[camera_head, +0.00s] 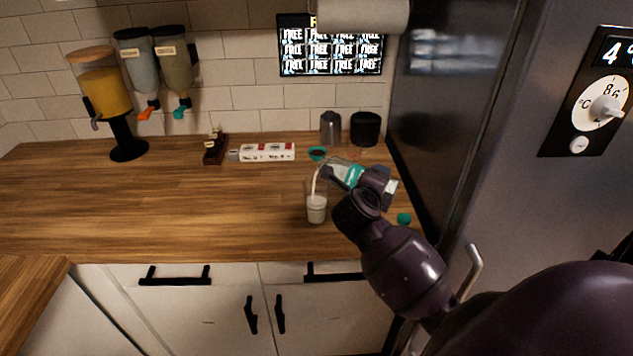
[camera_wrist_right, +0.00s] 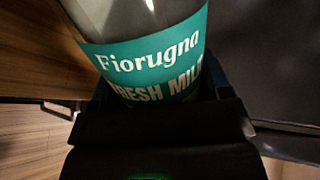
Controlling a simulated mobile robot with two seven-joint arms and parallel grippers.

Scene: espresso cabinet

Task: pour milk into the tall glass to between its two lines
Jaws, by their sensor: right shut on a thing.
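The tall glass (camera_head: 316,208) stands upright on the wooden counter, with whitish milk in its lower part. Its two lines are too small to make out. The milk bottle (camera_head: 345,175), with a green label, is tilted with its mouth to the left above the glass. A thin white stream runs from the mouth down into the glass. My right gripper (camera_head: 364,179) is shut on the bottle, right of the glass. In the right wrist view the milk bottle (camera_wrist_right: 150,60) fills the space between the fingers, its label reading "Fiorugna Fresh Milk". My left gripper is not in view.
A green cap (camera_head: 403,218) lies on the counter (camera_head: 180,210) right of the glass. Behind are a white-and-red carton (camera_head: 267,152), a small green-rimmed cup (camera_head: 317,153), a metal pitcher (camera_head: 330,127) and a black container (camera_head: 365,129). A fridge stands at the right.

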